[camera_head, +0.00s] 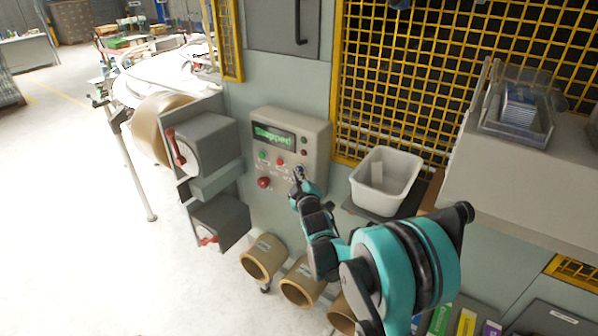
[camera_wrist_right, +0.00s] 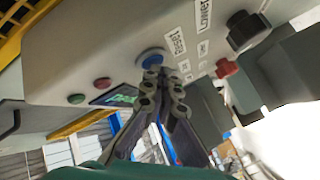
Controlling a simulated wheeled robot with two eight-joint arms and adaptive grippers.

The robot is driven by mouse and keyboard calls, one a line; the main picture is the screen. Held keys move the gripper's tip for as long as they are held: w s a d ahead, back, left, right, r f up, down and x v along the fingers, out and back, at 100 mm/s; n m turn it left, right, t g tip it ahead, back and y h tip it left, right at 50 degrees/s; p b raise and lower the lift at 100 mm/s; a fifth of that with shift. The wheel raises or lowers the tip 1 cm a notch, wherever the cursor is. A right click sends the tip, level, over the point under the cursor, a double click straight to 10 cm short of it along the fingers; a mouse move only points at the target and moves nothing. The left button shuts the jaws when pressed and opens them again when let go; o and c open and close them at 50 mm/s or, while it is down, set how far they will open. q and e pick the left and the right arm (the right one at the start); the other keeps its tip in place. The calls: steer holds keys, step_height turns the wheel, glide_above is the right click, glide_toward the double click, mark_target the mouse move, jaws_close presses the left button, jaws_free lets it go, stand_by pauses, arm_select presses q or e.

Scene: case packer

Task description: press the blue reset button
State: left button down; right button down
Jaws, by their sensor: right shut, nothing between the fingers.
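The blue reset button (camera_wrist_right: 150,57) shows in the right wrist view, on the beige control box (camera_wrist_right: 115,45) beside a label reading "Reset". My left gripper is not in view.
Green (camera_head: 263,155) and red (camera_head: 280,162) buttons and a larger red knob (camera_head: 265,183) sit left of my fingertips. A white bin (camera_head: 386,181) stands right of the box. Grey units with red handles (camera_head: 176,147) are at left; brown tubes (camera_head: 264,257) lie below.

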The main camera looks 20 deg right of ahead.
stand_by(0.3)
steer(key=shift+s+a, duration=0.55)
steer(key=shift+a, duration=0.1)
steer(key=shift+s+a+b, duration=0.25)
steer(key=shift+s+a, duration=0.55)
steer(key=shift+a, duration=0.2)
steer(key=shift+s+a+b, duration=0.2)
steer(key=shift+s+a, duration=0.55)
steer(key=shift+a, duration=0.25)
steer(key=s+d+f+m+g+h+b, duration=0.1)
steer(key=s+d+f+m+g+b, duration=0.1)
steer(key=s+b, duration=0.15)
steer(key=s+d+f+m+g+h+b, duration=0.1)
steer(key=s+d+f+m+b, duration=0.1)
steer(key=s, duration=0.3)
steer(key=s+a+f+m+g+y+b, duration=0.1)
steer(key=s+a+f+g+b, duration=0.1)
steer(key=s+f, duration=0.3)
steer(key=s+a+f+m+g+y+b, duration=0.1)
steer(key=s+f, duration=0.5)
steer(key=s, duration=0.6)
steer(key=s+a+f+m+g+y+b, duration=0.1)
steer(key=s+f+g+b, duration=0.3)
steer(key=s, duration=0.5)
step_height(320, 180, down, 2)
steer(key=shift+s+a+f+m+y+b, duration=0.15)
steer(key=shift+a+m+y+b, duration=0.25)
steer(key=shift+a+m+b, duration=0.4)
